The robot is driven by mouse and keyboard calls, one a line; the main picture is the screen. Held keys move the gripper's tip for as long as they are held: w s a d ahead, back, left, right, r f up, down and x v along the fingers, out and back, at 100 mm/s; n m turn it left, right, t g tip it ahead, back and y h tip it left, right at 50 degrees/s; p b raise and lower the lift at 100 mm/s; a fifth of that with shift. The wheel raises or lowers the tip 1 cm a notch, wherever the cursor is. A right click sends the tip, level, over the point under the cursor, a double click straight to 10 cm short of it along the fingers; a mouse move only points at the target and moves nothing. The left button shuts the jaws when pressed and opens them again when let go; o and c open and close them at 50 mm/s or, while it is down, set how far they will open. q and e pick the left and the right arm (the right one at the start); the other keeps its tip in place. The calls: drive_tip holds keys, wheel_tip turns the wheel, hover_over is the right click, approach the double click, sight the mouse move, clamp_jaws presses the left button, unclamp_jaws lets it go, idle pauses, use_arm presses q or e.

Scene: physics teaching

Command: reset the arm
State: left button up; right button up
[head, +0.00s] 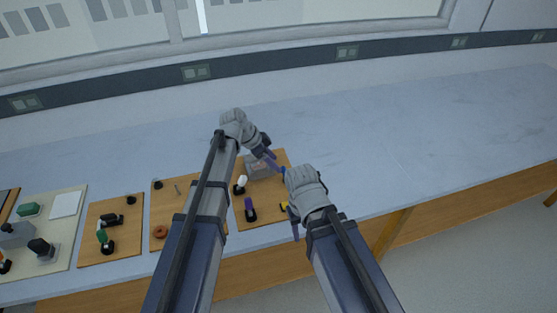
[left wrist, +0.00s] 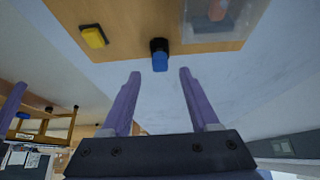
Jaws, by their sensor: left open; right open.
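My left gripper (head: 270,158) is the higher one in the head view, over the back of the rightmost wooden board (head: 270,217). In the left wrist view its two purple fingers (left wrist: 154,80) are spread apart with nothing held between them. A blue-topped black piece (left wrist: 160,60) is at the board's edge, beyond the fingertips. My right gripper (head: 293,222) is lower, at the right side of the same board; it is open, and its fingers are partly hidden behind its grey housing. I see nothing held in it.
The board carries a clear box (head: 262,168), a white-topped piece (head: 240,184), a purple-topped piece (head: 250,208) and a yellow block (left wrist: 94,37). More boards with small parts stand to the left. The worktop to the right (head: 450,130) is clear.

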use_arm(q)
drive_tip(key=shift+p+v, duration=0.4)
drive_tip(key=shift+v, duration=0.6)
use_arm(e)
drive_tip(key=shift+r, duration=0.85)
